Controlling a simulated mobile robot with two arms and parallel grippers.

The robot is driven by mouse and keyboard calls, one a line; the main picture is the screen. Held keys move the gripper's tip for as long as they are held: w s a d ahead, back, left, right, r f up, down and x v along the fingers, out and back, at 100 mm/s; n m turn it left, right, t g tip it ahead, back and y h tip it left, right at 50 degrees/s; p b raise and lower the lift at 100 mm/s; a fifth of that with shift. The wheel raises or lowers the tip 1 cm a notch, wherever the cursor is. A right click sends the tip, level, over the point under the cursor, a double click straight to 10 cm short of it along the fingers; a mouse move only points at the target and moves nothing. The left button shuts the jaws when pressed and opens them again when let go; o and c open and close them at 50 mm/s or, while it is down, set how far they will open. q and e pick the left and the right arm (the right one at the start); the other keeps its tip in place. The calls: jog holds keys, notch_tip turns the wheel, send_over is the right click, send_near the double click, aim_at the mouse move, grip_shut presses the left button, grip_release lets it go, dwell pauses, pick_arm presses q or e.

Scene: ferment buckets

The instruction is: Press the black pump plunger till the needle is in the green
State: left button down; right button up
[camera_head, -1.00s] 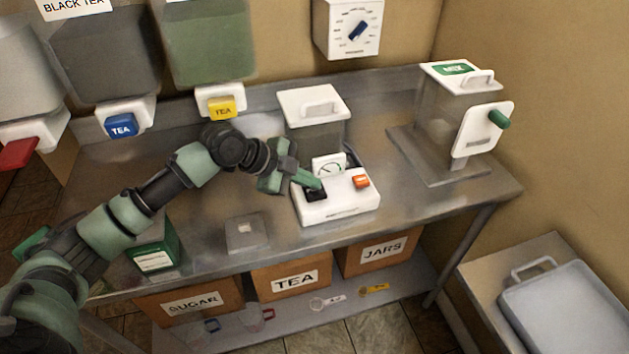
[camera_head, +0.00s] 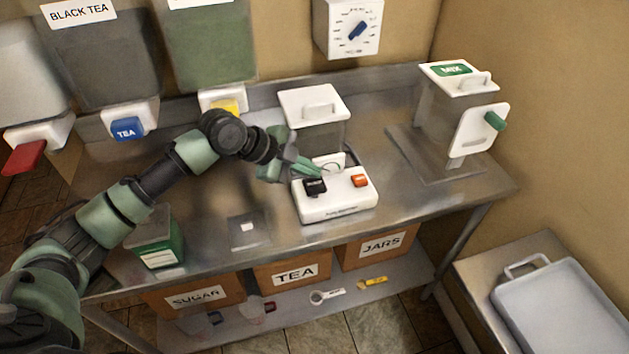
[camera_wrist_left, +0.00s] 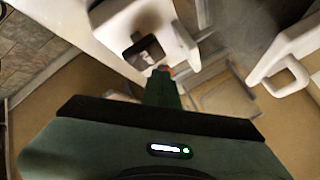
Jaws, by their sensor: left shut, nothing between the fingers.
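The black pump plunger (camera_head: 315,187) is on the front left of a white pump base (camera_head: 338,206); it also shows in the left wrist view (camera_wrist_left: 143,50). My left gripper (camera_head: 316,171) is shut and empty, its green fingertips just above and behind the plunger, apart from it. The shut fingers (camera_wrist_left: 162,88) also show in the left wrist view, beside the plunger. The gauge (camera_head: 338,163) behind the plunger is partly covered by my fingers, and its needle cannot be read. My right gripper is not in view.
An orange button (camera_head: 361,181) is on the base, right of the plunger. A lidded clear container (camera_head: 316,134) stands behind. A mixer (camera_head: 448,120) with a green-knobbed lever is at the right. A green box (camera_head: 157,243) stands at the table's front left.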

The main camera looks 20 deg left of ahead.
aim_at(310, 184)
pick_arm(q)
jog(key=shift+r+p, duration=1.75)
jog(key=shift+r, duration=0.6)
jog(key=shift+f, duration=0.1)
dwell(0.7)
